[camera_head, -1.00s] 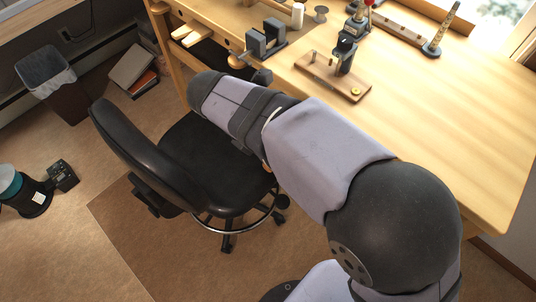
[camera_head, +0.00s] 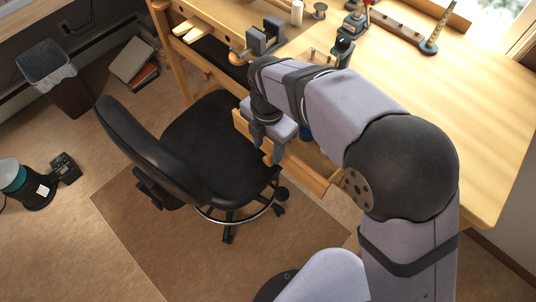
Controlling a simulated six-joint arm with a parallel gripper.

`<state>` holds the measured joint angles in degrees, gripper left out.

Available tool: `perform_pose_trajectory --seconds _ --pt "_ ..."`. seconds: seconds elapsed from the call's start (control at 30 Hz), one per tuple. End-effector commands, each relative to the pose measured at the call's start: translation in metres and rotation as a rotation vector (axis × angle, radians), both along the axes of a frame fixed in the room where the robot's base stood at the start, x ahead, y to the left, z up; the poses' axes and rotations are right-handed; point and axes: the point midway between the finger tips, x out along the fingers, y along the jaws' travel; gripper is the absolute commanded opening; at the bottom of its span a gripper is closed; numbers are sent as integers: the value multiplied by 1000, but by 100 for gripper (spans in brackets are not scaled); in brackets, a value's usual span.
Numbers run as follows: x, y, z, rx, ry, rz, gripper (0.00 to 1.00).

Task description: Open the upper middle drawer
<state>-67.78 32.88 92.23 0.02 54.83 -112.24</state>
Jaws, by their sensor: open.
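A wooden drawer (camera_head: 312,178) sticks out from the front of the workbench, below its top. Its front panel faces the chair, and part of its inside shows with something blue (camera_head: 306,133) in it. My arm covers much of the drawer, so I cannot tell how it sits among other drawers. My gripper (camera_head: 268,154) points down at the outer side of the drawer's front. It is open, beside a small tan piece that looks like the drawer's knob. Whether the fingers touch it is too small to tell.
A black swivel chair (camera_head: 208,145) stands close in front of the drawer, to the left of my gripper. The workbench top (camera_head: 455,125) carries a vise (camera_head: 265,37) and a tool stand (camera_head: 343,48).

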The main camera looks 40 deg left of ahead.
Motion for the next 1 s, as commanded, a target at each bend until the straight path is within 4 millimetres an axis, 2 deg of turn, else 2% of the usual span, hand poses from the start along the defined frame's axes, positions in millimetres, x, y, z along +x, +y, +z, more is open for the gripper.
perform_pose_trajectory --seconds 0.2,0.4,0.8,0.9,1.0 --pt "-1 -1 -29 -4 2 0 44" --pt "0 -1 -48 -3 1 0 44" --pt "0 -1 -54 -1 0 0 44" --pt "0 -1 -54 -1 0 0 20" --pt "0 -1 -54 -1 0 0 0"
